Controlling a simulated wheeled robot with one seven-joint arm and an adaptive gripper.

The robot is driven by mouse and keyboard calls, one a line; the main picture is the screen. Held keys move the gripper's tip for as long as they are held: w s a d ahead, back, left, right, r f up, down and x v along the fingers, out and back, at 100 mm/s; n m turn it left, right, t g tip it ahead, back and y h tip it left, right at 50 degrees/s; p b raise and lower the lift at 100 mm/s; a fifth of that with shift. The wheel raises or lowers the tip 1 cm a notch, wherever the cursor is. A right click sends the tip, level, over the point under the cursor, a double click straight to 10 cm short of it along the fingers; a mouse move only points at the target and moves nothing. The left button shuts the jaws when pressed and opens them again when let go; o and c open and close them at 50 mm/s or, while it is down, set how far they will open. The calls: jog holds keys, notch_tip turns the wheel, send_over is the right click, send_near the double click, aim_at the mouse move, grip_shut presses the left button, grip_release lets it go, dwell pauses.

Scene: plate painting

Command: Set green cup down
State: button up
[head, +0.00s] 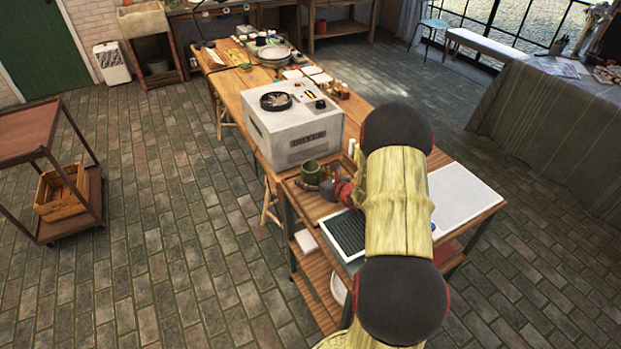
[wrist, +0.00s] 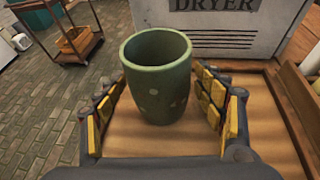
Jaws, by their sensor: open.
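The green cup (wrist: 157,80) stands upright on a wooden surface (wrist: 250,130) in the wrist view, in front of the grey dryer box. In the head view the cup (head: 310,172) stands near the left edge of the work table, by the dryer. My gripper (wrist: 157,105) is open, with one padded finger on each side of the cup and gaps showing between the fingers and the cup. In the head view my gripper (head: 338,188) is beside the cup, partly hidden by my arm.
The grey dryer (head: 292,128) stands right behind the cup. A dark ribbed mat (head: 346,232) and a white panel (head: 462,198) lie on the near table. A wooden rim (wrist: 292,118) runs along the right in the wrist view. A brown cart (head: 50,170) stands far left.

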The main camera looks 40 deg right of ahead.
jog(key=p+v, duration=0.3)
jog(key=v, duration=0.8)
jog(key=shift+s+r, duration=0.1)
jog(key=shift+s, duration=0.1)
jog(key=shift+a+r, duration=0.2)
jog(key=shift+a, duration=0.05)
jog(key=a+r+n+g+y, duration=0.25)
jog(key=a+r+n, duration=0.3)
jog(key=a, duration=0.35)
jog(key=a+r+n+g+y, duration=0.1)
jog(key=a+r+n+y, duration=0.25)
jog(key=a+n, duration=0.45)
jog(key=a+r+n+g+y, duration=0.15)
jog(key=a+r+n, duration=0.3)
jog(key=a, duration=0.65)
jog(key=s+a+r+n+g+h, duration=0.2)
jog(key=s+a+r+n+g, duration=0.3)
jog(key=s+a+n, duration=0.55)
jog(key=s+d+r+n+t+h, duration=0.2)
jog(key=s+d+r+n+h, duration=0.1)
jog(key=s+n, duration=0.6)
notch_tip(320, 180, up, 3)
jog(key=shift+f+h, duration=0.1)
jog(key=shift+h, duration=0.55)
